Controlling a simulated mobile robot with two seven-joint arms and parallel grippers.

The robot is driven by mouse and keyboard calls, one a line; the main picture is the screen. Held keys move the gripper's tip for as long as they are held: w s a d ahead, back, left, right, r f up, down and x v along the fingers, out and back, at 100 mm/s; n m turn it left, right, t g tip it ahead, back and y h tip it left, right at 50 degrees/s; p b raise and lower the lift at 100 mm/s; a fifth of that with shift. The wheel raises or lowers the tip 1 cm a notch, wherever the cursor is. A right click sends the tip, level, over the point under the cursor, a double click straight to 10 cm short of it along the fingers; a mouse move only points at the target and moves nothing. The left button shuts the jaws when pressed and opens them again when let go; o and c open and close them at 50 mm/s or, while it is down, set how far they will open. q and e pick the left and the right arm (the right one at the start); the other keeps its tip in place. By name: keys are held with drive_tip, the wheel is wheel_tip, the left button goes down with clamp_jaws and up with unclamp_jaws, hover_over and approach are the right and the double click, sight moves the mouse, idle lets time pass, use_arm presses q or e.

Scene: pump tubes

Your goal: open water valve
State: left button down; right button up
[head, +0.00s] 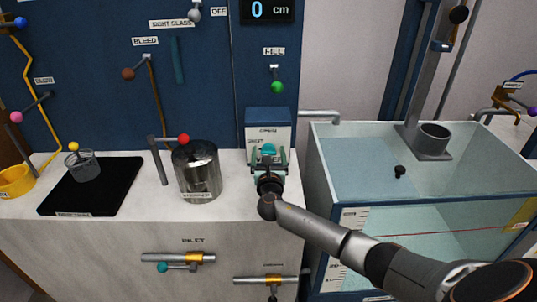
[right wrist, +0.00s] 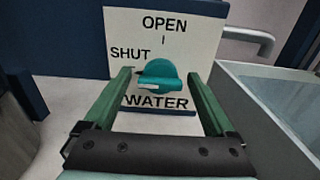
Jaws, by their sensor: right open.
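The water valve has a teal knob (right wrist: 159,76) on a white plate (right wrist: 200,30) marked OPEN at the top, SHUT at the left and WATER below. The knob's pale-tipped handle points left, toward the lower left below the SHUT mark. In the head view the knob (head: 268,150) sits at the front of a blue box (head: 268,118) on the counter. My right gripper (head: 268,158) is in front of the knob. In the right wrist view its green fingers (right wrist: 160,82) are apart, one on each side of the knob, with gaps between. My left gripper is not in view.
A steel canister (head: 198,175) and a red-tipped lever (head: 183,139) stand left of my right gripper. A glass-walled water tank (head: 335,190) stands close on the right. A FILL lever with a green ball (head: 277,87) hangs above. A black pad (head: 115,195) lies farther left.

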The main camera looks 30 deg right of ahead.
drive_tip(key=c, duration=1.4)
